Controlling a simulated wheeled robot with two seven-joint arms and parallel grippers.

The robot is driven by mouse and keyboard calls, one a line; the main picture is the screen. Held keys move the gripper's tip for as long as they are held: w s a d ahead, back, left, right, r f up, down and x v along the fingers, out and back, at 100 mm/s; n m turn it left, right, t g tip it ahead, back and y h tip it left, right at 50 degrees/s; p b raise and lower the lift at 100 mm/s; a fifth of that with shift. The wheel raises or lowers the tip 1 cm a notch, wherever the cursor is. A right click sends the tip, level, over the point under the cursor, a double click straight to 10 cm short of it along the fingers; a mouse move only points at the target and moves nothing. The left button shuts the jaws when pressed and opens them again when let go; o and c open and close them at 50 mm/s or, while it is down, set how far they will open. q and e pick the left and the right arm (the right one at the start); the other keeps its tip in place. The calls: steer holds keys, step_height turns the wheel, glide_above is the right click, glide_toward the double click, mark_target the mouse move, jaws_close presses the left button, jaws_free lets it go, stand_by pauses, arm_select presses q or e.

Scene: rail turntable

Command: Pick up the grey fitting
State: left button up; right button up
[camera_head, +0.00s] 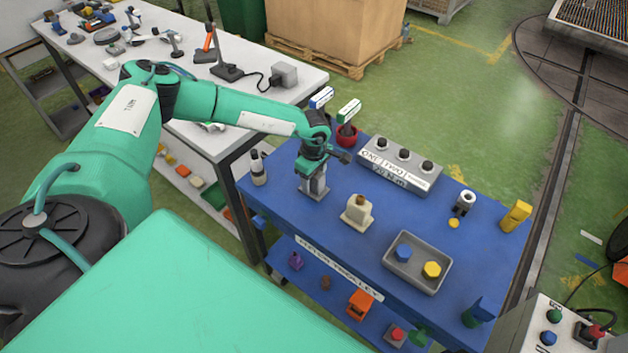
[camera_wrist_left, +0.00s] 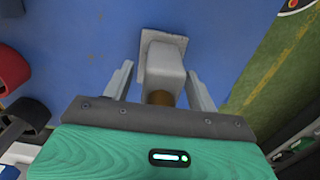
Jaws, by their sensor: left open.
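The grey fitting (camera_head: 314,188) stands on the blue trolley top (camera_head: 290,215), directly under my left gripper (camera_head: 316,166). In the left wrist view the grey fitting (camera_wrist_left: 163,58) has a square base, a blocky body and a brown end near the palm. My left gripper (camera_wrist_left: 160,88) is open, with one finger on each side of the fitting's body. Gaps show between the fingers and the fitting, so they look apart. In the head view the gripper hides the fitting's upper part. My right gripper is not in view.
A cream fitting (camera_head: 357,213) stands close by on the right. A dark bottle (camera_head: 258,170) is on the left, and a red pot (camera_head: 346,136) is behind. A grey control box (camera_head: 400,166) and a grey tray (camera_head: 437,281) with blue and yellow pieces lie farther right.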

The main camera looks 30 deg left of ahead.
arm_select(q)
steer(key=c, duration=1.2)
steer(key=shift+c, duration=0.3)
steer(key=shift+r, duration=0.15)
